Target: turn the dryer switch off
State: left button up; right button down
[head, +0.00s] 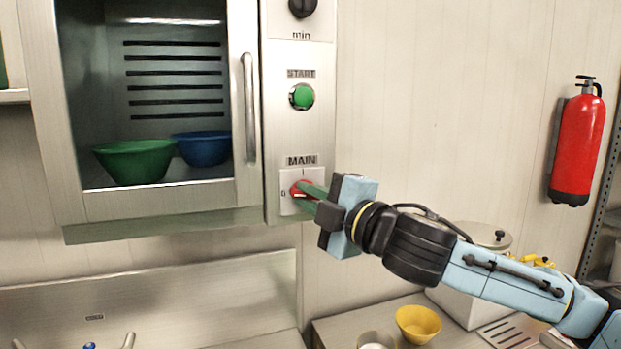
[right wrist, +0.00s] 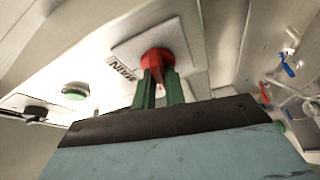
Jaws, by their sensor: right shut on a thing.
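The dryer (head: 245,205) is a steel wall cabinet with a control strip on its right side. Its red MAIN switch (head: 298,188) sits on a white plate low on that strip, with marks near it. My right gripper (head: 308,191) reaches in from the right, its green fingers shut on the red knob. In the right wrist view the knob (right wrist: 157,60) is between the two fingertips (right wrist: 158,80). The fingers partly hide the knob, and its exact turn angle is hard to tell. My left gripper is not in view.
A green START button (head: 302,97) and a black dial (head: 302,6) are above the switch. A green bowl (head: 135,162) and a blue bowl (head: 203,149) stand inside the dryer. A yellow bowl (head: 418,324) is on the counter below. A fire extinguisher (head: 577,145) hangs at right.

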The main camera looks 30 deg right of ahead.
jog(key=shift+r+n+g+p, duration=0.1)
jog(key=shift+n+g+p, duration=0.5)
jog(key=shift+n, duration=0.5)
jog(key=c, duration=1.5)
grip_release()
jog(key=shift+o, duration=0.2)
